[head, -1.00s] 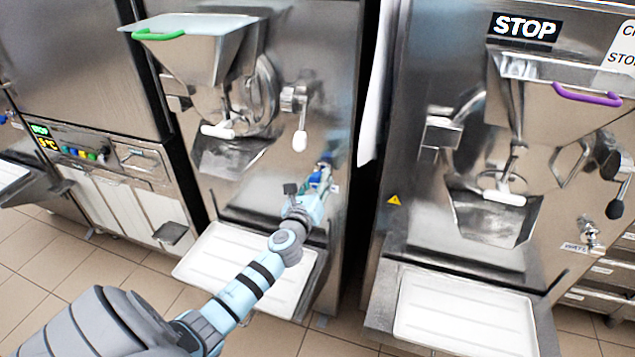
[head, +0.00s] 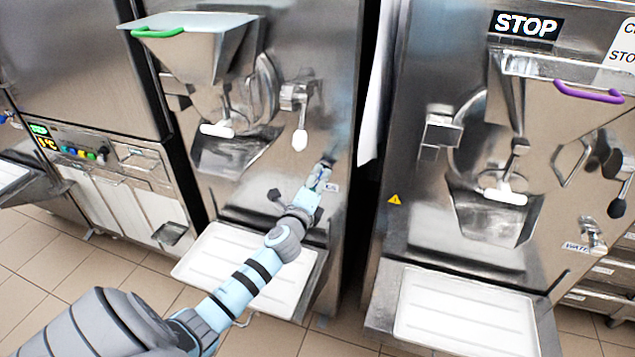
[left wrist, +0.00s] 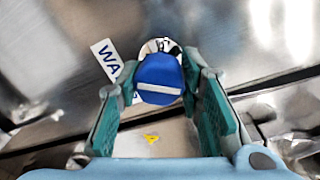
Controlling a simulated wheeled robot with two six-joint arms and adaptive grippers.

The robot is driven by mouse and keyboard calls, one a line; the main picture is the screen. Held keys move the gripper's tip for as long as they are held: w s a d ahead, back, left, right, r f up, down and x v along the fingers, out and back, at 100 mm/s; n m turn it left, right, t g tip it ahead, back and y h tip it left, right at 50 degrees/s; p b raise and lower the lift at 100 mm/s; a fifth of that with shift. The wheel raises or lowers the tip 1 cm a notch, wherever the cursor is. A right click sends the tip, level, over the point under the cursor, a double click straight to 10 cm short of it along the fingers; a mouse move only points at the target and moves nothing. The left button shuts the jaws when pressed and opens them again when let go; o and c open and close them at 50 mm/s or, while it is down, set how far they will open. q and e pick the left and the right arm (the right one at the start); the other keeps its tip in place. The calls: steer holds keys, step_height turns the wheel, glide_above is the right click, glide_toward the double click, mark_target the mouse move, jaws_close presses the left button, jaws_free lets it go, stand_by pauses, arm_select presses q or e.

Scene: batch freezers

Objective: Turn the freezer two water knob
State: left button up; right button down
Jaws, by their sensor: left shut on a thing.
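The blue water knob (left wrist: 158,78) shows in the left wrist view between the two teal fingers of my left gripper (left wrist: 165,100), on the metal front beside a white label (left wrist: 107,60) reading "WA". In the head view my left gripper (head: 323,174) is at the lower right of the front of the freezer with the green handle (head: 232,75). It is shut on the knob, which the gripper hides in this view. My right gripper is not in view.
A white tray (head: 250,262) sits below my left arm. Another freezer (head: 420,215) with a purple handle and its own water tap (head: 590,234) stands to the right, with a white tray (head: 465,310). A lower cabinet (head: 120,170) with coloured knobs is at left.

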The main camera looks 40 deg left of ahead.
arm_select(q)
steer(key=shift+n, duration=0.3)
steer(key=o, duration=1.2)
steer(key=shift+c, duration=0.2)
steer(key=v, duration=1.2)
steer(key=shift+a, duration=0.1)
